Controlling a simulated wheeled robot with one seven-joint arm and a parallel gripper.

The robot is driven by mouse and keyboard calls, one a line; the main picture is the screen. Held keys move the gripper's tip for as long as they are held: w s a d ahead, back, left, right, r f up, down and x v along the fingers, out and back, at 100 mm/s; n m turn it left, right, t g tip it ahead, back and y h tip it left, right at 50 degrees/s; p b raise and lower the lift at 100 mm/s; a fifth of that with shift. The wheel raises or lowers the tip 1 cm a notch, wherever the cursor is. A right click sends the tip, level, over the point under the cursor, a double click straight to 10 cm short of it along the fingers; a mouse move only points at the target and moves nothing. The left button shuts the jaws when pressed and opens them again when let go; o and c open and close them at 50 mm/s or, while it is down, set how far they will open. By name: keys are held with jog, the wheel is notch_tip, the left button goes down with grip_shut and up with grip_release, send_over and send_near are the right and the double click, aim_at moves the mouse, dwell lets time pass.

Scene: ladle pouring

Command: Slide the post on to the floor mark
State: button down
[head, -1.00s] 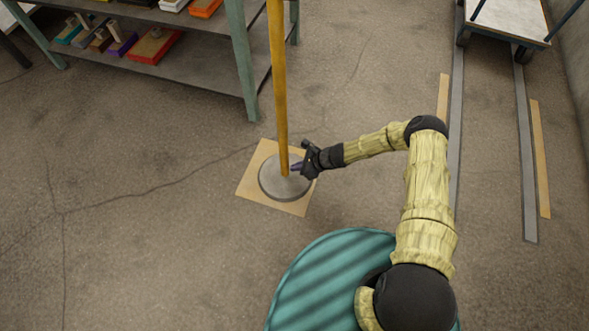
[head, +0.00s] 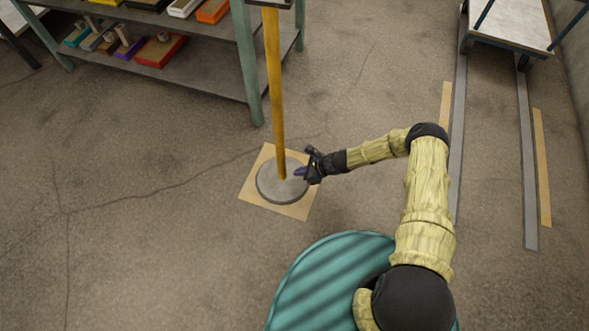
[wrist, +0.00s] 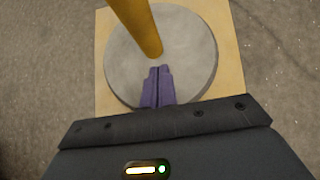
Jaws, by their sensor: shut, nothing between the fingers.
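The post is a yellow pole (head: 275,95) on a round grey base (head: 270,194), standing upright. The floor mark is a tan square (head: 295,210) lying under the base. My gripper (head: 301,171) is shut and empty, just right of the pole and low over the base. In the wrist view its purple fingertips (wrist: 158,70) are together in front of the pole (wrist: 137,25), with a small gap visible. The grey base (wrist: 190,50) and the tan mark (wrist: 235,75) show around them.
A green-framed shelf (head: 247,70) with coloured boxes stands behind and left of the post. A flat cart (head: 505,30) stands on grey floor rails (head: 458,120) at the right, with tan strips beside them. The floor to the left is clear.

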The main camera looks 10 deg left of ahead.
jog(key=p+v, duration=0.5)
jog(key=v, duration=0.6)
jog(key=shift+s+d+f, duration=0.15)
jog(key=shift+d+f, duration=0.15)
jog(key=shift+f, duration=0.1)
jog(key=shift+d, duration=0.1)
